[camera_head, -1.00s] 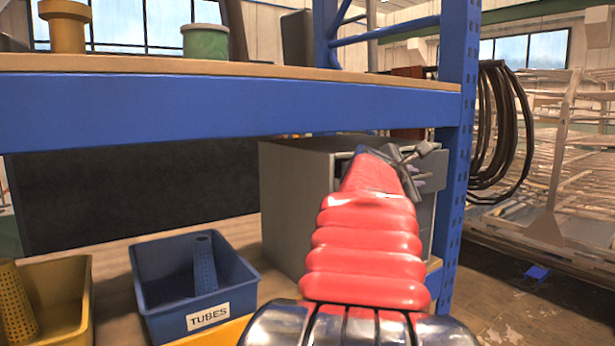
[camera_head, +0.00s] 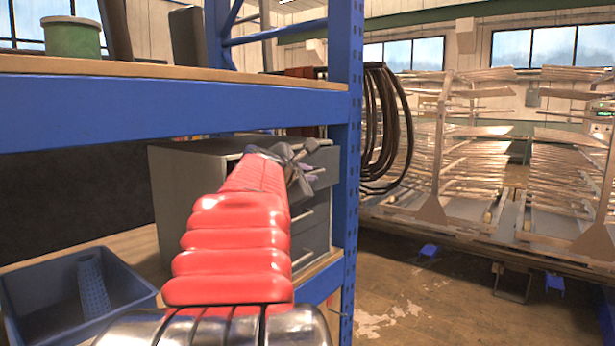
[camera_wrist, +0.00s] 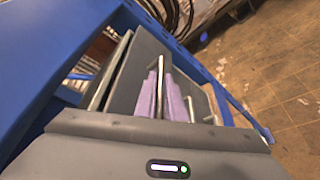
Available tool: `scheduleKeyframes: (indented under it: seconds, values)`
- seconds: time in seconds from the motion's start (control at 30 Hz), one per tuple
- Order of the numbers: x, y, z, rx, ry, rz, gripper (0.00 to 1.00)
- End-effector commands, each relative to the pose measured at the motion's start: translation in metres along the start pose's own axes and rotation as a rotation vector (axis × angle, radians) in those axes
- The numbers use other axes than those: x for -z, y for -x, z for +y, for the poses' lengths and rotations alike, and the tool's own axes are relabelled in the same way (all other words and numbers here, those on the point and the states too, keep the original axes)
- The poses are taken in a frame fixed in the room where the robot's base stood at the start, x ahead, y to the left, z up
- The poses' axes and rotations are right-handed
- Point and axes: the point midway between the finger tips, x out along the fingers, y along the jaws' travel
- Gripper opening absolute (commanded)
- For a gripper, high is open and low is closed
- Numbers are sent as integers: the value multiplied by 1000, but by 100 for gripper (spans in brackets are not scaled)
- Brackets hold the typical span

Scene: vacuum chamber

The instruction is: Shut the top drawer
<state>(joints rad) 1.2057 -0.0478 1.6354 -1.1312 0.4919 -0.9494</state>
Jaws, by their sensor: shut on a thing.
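The grey cabinet (camera_head: 185,190) stands on the blue rack's shelf. Its top drawer (camera_head: 325,163) stands pulled out, with a dark gap behind its front. My gripper (camera_head: 305,172) is at this drawer front, at the end of my red arm, which hides much of the cabinet. In the wrist view, the purple finger pads of my gripper (camera_wrist: 164,100) close around the upright-looking metal handle (camera_wrist: 160,82) of the drawer. The drawer front shows there as a grey panel (camera_wrist: 138,72). How far the drawer stands out is hard to tell.
A blue rack post (camera_head: 345,180) stands close right of the drawer front. Lower drawers (camera_head: 312,235) with bar handles sit below. A blue bin (camera_head: 35,315) with a perforated tube is at lower left. Open floor (camera_head: 400,300) and slatted racks (camera_head: 570,185) lie right.

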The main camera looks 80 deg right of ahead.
Motion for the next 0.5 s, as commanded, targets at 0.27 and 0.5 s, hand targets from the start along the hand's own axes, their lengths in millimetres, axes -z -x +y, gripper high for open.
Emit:
scheduleKeyframes:
  seconds: [0.27, 0.5]
  values:
    - [10, -4, 6, 1, 0, 3, 0]
    - [30, -12, 21, 0, 1, 2, 0]
